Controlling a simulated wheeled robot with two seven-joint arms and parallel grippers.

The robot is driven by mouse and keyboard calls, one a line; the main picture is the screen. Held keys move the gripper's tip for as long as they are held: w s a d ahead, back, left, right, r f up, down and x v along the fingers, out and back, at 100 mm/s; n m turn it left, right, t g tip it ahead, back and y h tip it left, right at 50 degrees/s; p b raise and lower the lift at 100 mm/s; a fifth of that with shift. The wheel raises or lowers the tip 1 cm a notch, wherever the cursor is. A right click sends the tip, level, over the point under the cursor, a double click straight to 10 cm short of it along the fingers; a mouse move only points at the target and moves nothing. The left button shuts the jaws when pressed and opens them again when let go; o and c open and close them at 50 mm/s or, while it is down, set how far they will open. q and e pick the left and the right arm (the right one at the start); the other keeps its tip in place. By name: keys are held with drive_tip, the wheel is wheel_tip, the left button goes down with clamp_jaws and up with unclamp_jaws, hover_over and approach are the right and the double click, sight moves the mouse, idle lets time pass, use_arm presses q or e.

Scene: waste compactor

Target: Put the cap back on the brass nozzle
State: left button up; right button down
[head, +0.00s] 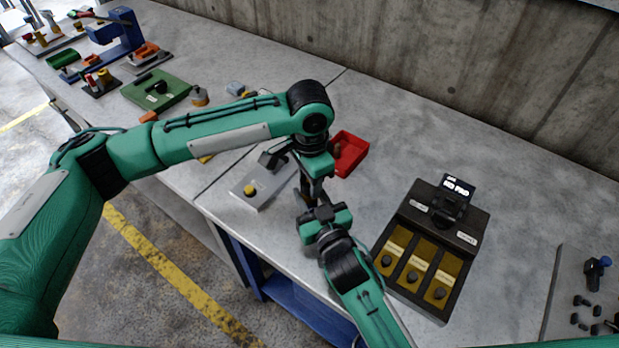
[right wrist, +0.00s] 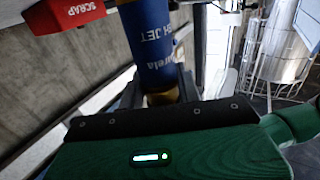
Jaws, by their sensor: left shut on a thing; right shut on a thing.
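My right gripper (head: 312,203) points away from me above the front edge of the bench and is shut. In the right wrist view it holds a cylinder with a blue labelled body (right wrist: 152,35) and a brass-coloured end (right wrist: 161,97) between the fingers; this looks like the nozzle. My left gripper (head: 313,180) hangs down from its wrist just beyond the right one, very close to it. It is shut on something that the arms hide. I cannot make out the cap, or whether the two held things touch.
A red scrap tray (head: 359,156) stands just behind the grippers and also shows in the right wrist view (right wrist: 65,12). A grey plate with a yellow knob (head: 250,190) lies to the left. A black box with yellow panels (head: 465,240) stands to the right. Bare bench lies behind it.

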use_arm(q)
drive_tip(key=m, duration=1.5)
drive_tip(key=shift+m, duration=0.4)
drive_tip(key=m, duration=0.5)
drive_tip(key=o, duration=1.2)
drive_tip(key=shift+c, duration=0.2)
wheel_tip(320, 180, up, 12)
use_arm(e)
drive_tip(key=c, duration=0.9)
unclamp_jaws()
